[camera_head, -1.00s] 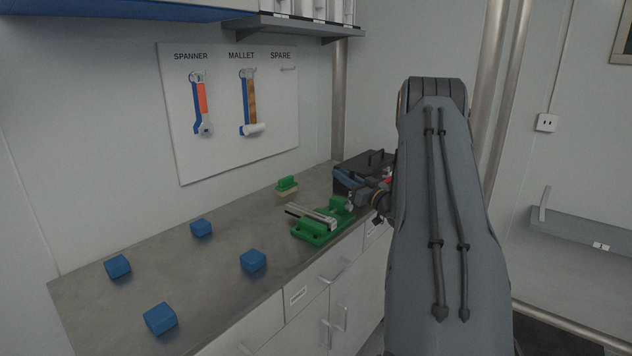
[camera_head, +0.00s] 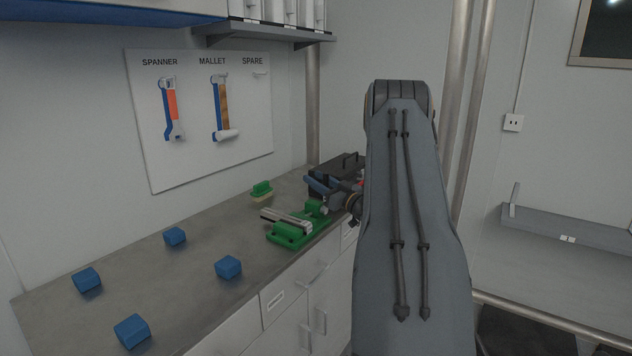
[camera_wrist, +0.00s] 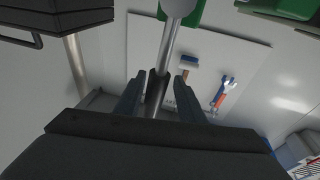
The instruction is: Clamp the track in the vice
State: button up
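The green vice (camera_head: 289,240) stands near the bench's front edge. A pale, straight bar, which looks like the track (camera_head: 285,221), lies across it at the jaws. I cannot tell whether the jaws press on it. My gripper is at the vice's right end, partly hidden by my arm in the head view. In the wrist view, my gripper (camera_wrist: 157,88) has its two fingers apart, one on each side of a dark-ended metal rod (camera_wrist: 168,50). The rod runs towards a green part of the vice (camera_wrist: 190,14). A gap shows beside the right finger.
A black toolbox (camera_head: 345,162) stands close behind my gripper. A green-topped brush-like block (camera_head: 262,190) sits behind the vice. Several blue blocks (camera_head: 228,267) lie on the left of the bench (camera_head: 190,280). A tool board (camera_head: 200,160) hangs on the wall.

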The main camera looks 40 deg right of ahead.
aim_at(326, 184)
jog(key=shift+s+d, duration=0.1)
jog(key=shift+s, duration=0.05)
jog(key=b+v, duration=0.2)
jog(key=v, duration=0.5)
jog(key=shift+s+f, duration=0.1)
jog(key=shift+s, duration=0.15)
dwell(0.4)
